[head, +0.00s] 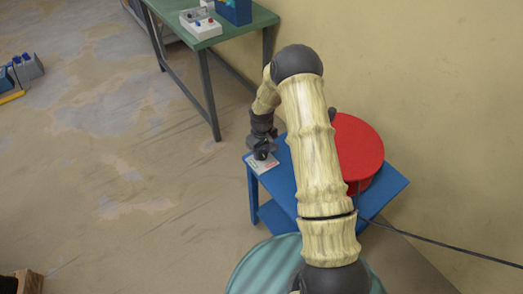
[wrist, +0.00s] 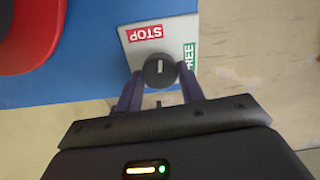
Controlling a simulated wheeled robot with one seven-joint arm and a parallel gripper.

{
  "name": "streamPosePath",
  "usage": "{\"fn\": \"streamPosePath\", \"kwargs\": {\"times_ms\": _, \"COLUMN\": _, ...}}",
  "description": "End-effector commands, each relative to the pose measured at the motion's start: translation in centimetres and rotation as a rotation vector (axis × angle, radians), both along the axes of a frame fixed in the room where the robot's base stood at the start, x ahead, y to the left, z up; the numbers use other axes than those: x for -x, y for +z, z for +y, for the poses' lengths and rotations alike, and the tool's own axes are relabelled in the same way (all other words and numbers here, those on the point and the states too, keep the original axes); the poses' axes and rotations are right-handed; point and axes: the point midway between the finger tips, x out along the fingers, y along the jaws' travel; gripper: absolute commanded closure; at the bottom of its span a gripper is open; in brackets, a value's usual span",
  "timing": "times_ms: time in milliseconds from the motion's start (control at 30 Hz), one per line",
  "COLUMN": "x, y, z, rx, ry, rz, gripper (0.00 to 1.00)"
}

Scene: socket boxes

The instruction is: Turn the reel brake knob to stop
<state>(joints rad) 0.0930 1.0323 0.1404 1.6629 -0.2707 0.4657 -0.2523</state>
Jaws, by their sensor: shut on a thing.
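The brake knob (wrist: 160,68) is a round dark knob with a short white mark, on a pale plate (wrist: 130,47) at the corner of a blue table. The plate carries a red STOP label (wrist: 145,33) at upper left and a green FREE label (wrist: 190,56) at right. The white mark runs nearly up and down in the wrist view, pointing between the labels or along the knob's axis; which end counts is unclear. My gripper (wrist: 160,79) is shut on the knob, a purple finger on each side. In the head view my gripper (head: 262,149) hides most of the knob.
A large red reel (head: 360,145) stands on the blue table (head: 385,192) beside my arm, near the wall. A dark cable (head: 440,241) runs off right. A green table (head: 255,20) with boxes stands behind. The floor at left is mostly clear.

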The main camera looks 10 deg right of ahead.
Motion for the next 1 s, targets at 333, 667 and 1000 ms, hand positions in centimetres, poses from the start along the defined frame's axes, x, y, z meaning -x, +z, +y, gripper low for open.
{"fn": "streamPosePath", "kwargs": {"times_ms": 333, "x": -0.05, "y": 0.09, "z": 0.01, "rx": 0.000, "ry": 0.170, "rz": -0.001, "gripper": 0.84}}
{"fn": "streamPosePath", "kwargs": {"times_ms": 667, "x": -0.05, "y": 0.07, "z": 0.03, "rx": 0.000, "ry": 0.198, "rz": -0.002, "gripper": 0.84}}
{"fn": "streamPosePath", "kwargs": {"times_ms": 1000, "x": -0.04, "y": 0.05, "z": 0.04, "rx": 0.000, "ry": 0.197, "rz": -0.001, "gripper": 0.40}}
